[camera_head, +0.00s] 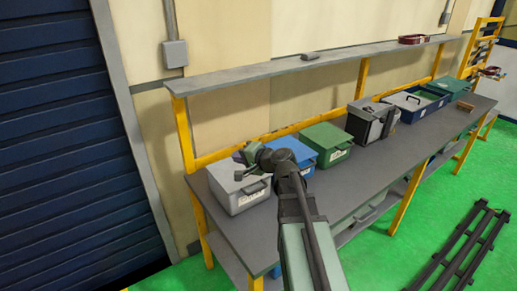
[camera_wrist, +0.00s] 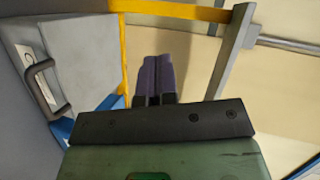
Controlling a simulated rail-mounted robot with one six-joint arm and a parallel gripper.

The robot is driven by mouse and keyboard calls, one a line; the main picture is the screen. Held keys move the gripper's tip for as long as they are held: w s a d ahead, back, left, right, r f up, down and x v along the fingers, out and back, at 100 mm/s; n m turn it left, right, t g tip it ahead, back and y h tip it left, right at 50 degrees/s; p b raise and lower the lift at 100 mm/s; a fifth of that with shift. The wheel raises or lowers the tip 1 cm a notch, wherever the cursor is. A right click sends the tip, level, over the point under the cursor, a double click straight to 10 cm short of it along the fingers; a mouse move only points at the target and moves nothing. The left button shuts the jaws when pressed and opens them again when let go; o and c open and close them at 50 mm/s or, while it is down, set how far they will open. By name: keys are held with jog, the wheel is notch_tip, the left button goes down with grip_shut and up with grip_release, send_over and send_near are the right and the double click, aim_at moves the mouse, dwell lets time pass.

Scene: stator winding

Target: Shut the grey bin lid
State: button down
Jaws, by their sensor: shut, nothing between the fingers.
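The grey bin (camera_head: 238,198) stands at the left end of the bench, with a handle and a pale label on its front. Its lid (camera_head: 221,173) looks down flat on the bin, though my arm covers part of it. In the wrist view the grey bin (camera_wrist: 72,48) shows on the left, turned on its side, with its dark handle. My gripper (camera_head: 239,176) is over the grey bin in the head view. In the wrist view my gripper's fingers (camera_wrist: 155,60) are together and empty, to the right of the bin. Contact with the lid cannot be told.
A blue bin (camera_head: 293,153) stands right beside the grey one, then a green bin (camera_head: 327,143). A dark grey case (camera_head: 369,124) and an open blue box (camera_head: 415,104) are farther along the bench (camera_head: 345,190). A shelf (camera_head: 290,69) runs above behind them.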

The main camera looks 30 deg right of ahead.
notch_tip(320, 180, up, 5)
jog(key=w+g+p, duration=0.2)
jog(key=g+p, duration=0.1)
jog(key=p, duration=0.2)
jog(key=m+g+h+p, duration=0.2)
jog(key=m+g+h, duration=0.1)
jog(key=g+h, duration=0.25)
send_over(258, 190)
jog(key=a, duration=0.3)
notch_tip(258, 190, down, 4)
jog(key=s+d+f+m+g, duration=0.2)
jog(key=s+d+m+g, duration=0.1)
jog(key=shift+h, duration=0.35)
jog(key=w+f+b, duration=0.1)
jog(key=f+b, duration=0.3)
jog(key=b, duration=0.1)
jog(key=w+f+b, duration=0.1)
jog(key=f+b, duration=0.3)
jog(key=f, duration=0.1)
jog(key=w+f+b, duration=0.1)
jog(key=f+b, duration=0.4)
jog(key=shift+b, duration=0.35)
jog(key=shift+f+b, duration=0.85)
jog(key=shift+f, duration=0.05)
jog(key=shift+s+a+b, duration=0.15)
jog(key=shift+s+b, duration=0.2)
jog(key=shift+s, duration=0.15)
